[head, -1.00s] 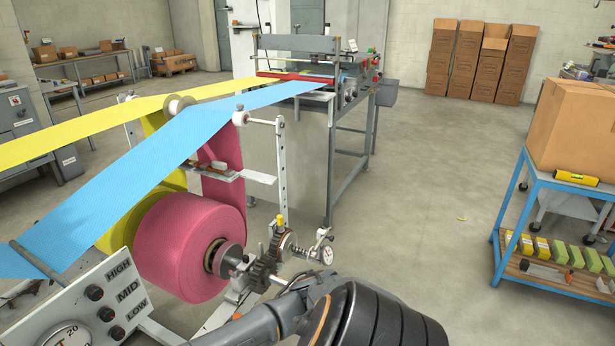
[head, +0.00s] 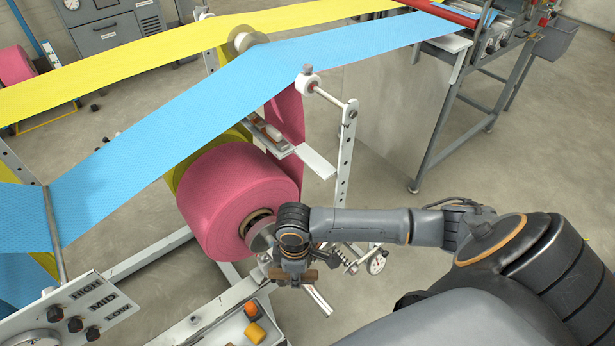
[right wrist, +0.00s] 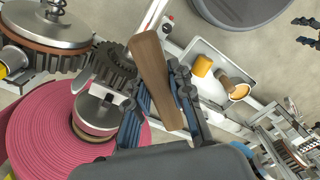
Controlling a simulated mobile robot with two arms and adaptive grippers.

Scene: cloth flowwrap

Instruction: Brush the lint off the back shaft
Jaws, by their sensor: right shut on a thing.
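My right gripper (head: 297,272) is shut on a brown wooden handle (right wrist: 152,75), seen between its dark fingers in the right wrist view. I cannot make out any bristles. It is in front of the pink roll (head: 235,195), beside the metal hub (right wrist: 97,108) at the roll's end. A dark gear (right wrist: 112,70) lies just beyond the hub. I cannot tell which shaft is the back one, and no lint shows clearly. Two dark fingers at the right edge of the right wrist view look like my left gripper (right wrist: 305,32), apart and empty.
Blue film (head: 180,130) and yellow film (head: 130,75) run above the pink roll. A dial gauge (head: 377,264) and posts stand close right of my gripper.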

